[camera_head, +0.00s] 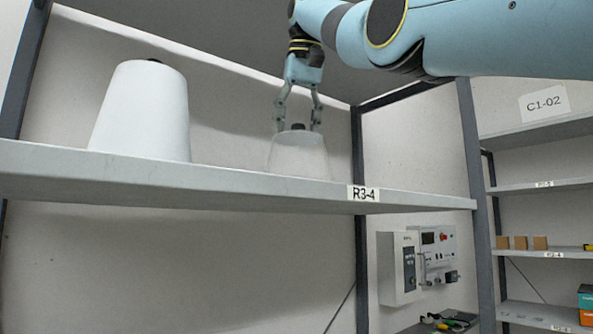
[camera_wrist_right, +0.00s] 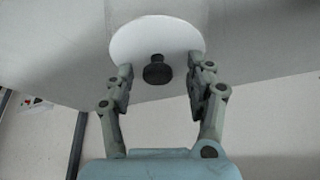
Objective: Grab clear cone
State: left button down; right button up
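A pale, translucent cone (camera_head: 300,158) with a dark knob on top stands upright on the grey shelf (camera_head: 240,183). A larger, opaque white cone (camera_head: 143,108) stands to its left on the same shelf. My right gripper (camera_head: 298,125) points down over the translucent cone, with its fingers on either side of the knob. In the right wrist view the fingers (camera_wrist_right: 160,80) are spread, with gaps between them and the dark knob (camera_wrist_right: 157,70). Whether the fingertips touch the cone's top cannot be told. My left gripper is not in view.
The shelf's front edge carries an R3-4 label (camera_head: 363,194). A dark upright post (camera_head: 360,240) stands just right of the translucent cone. A wall control box (camera_head: 400,268) hangs below right. Another rack with small boxes (camera_head: 520,243) stands at far right. The shelf between the cones is clear.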

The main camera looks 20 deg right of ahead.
jog(key=shift+s+d+r, duration=0.1)
jog(key=shift+s+d, duration=0.05)
jog(key=shift+s, duration=0.15)
jog(key=shift+w, duration=0.15)
jog(key=c, duration=0.7)
grip_shut()
